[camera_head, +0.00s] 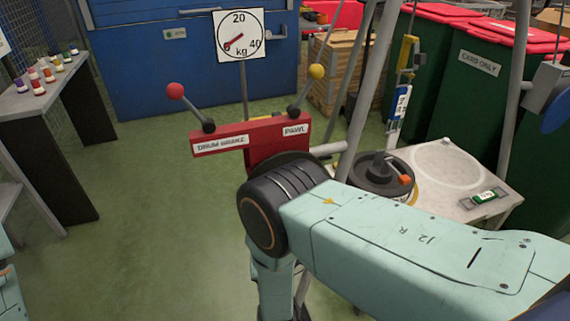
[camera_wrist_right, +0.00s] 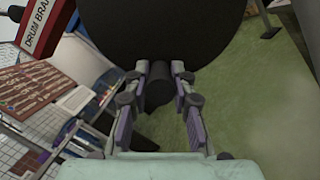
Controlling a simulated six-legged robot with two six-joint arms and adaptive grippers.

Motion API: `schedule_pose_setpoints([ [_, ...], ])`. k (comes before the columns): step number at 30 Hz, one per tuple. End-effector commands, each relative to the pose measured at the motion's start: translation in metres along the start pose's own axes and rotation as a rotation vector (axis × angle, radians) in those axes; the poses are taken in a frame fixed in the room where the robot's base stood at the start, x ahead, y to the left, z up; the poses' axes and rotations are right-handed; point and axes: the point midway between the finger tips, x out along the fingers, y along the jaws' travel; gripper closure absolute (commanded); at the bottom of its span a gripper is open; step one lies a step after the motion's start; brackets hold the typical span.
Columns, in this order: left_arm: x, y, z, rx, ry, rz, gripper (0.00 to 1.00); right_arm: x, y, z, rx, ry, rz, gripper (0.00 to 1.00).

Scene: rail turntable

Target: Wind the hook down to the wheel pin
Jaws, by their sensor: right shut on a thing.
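In the right wrist view my right gripper (camera_wrist_right: 160,72) is shut on a dark cylindrical handle (camera_wrist_right: 158,95) in front of a large black disc (camera_wrist_right: 175,30). In the head view my right arm hides this gripper and the handle. My left gripper is out of view.
A red panel (camera_head: 270,134) carries the drum brake lever (camera_head: 175,90), red-knobbed, and the pawl lever (camera_head: 317,71), yellow-knobbed. The dial (camera_head: 240,37) points low, near zero. A pale table (camera_head: 500,205) with a round plate is beside the wheel. Green bins (camera_head: 470,100) stand behind.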

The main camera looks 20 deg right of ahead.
Motion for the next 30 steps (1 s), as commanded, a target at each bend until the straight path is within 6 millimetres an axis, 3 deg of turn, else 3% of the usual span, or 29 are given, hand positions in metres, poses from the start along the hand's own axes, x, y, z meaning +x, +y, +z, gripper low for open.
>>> schedule_pose_setpoints([
  [3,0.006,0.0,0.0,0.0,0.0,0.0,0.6,-0.0035,-0.008,-0.0021,-0.028,0.008,-0.007,1.0],
  [17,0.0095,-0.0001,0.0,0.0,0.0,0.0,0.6,-0.0035,-0.0095,-0.0013,-0.059,0.007,0.001,1.0],
  [18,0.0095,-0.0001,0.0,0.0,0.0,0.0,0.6,-0.0035,-0.0095,-0.0013,-0.058,0.007,0.001,0.74],
  [30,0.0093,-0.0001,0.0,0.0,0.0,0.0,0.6,-0.0011,-0.0063,-0.0004,-0.055,0.001,0.009,0.43],
])
